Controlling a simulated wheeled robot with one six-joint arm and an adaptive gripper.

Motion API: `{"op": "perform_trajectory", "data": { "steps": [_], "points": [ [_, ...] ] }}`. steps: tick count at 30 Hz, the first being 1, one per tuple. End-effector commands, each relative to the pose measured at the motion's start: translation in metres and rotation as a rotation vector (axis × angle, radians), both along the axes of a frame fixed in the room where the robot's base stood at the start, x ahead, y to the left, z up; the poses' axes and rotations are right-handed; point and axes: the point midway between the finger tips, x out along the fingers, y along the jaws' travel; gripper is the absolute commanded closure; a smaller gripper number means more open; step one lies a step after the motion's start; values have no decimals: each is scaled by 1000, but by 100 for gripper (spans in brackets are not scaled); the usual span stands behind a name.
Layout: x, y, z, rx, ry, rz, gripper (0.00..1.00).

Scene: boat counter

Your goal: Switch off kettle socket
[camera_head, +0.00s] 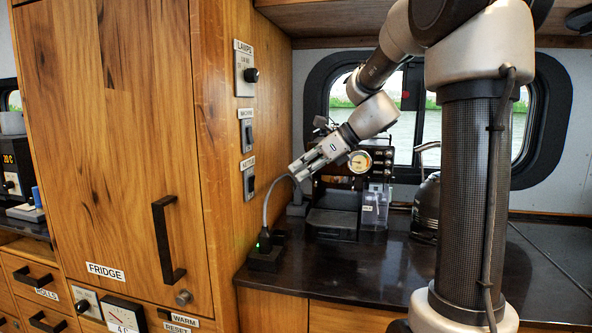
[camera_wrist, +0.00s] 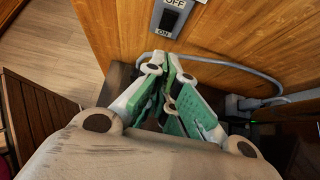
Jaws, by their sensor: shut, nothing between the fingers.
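Two rocker switches sit one above the other on the wooden panel. The lower one (camera_head: 250,183) has a small label above it that seems to read KETTLE. In the wrist view a switch (camera_wrist: 171,19) with a dark rocker shows OFF above and ON below. Its rocker position is unclear. My gripper (camera_head: 295,173) is shut and empty, to the right of the lower switch in the head view. In the wrist view my gripper (camera_wrist: 168,62) has its tips below the switch, apart from it in the picture. A black kettle (camera_head: 427,206) stands on the counter, partly behind my arm.
A grey cable (camera_wrist: 228,68) runs behind my fingertips. A black socket box (camera_head: 265,259) with a green light sits on the counter (camera_head: 370,270). A coffee machine (camera_head: 335,215) stands behind my gripper. A LAMPS knob (camera_head: 251,75) is higher on the panel. The fridge door (camera_head: 120,130) is left.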

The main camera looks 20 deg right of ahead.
Motion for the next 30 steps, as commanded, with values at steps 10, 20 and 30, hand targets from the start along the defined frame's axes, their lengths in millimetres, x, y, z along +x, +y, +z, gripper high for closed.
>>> {"op": "perform_trajectory", "data": {
  "steps": [10, 20, 30],
  "points": [
    [34, 48, -47, 1, 3, 3, 100],
    [56, 77, -40, 0, 0, 1, 100],
    [57, 78, -40, 0, 1, -1, 100]
  ]
}}
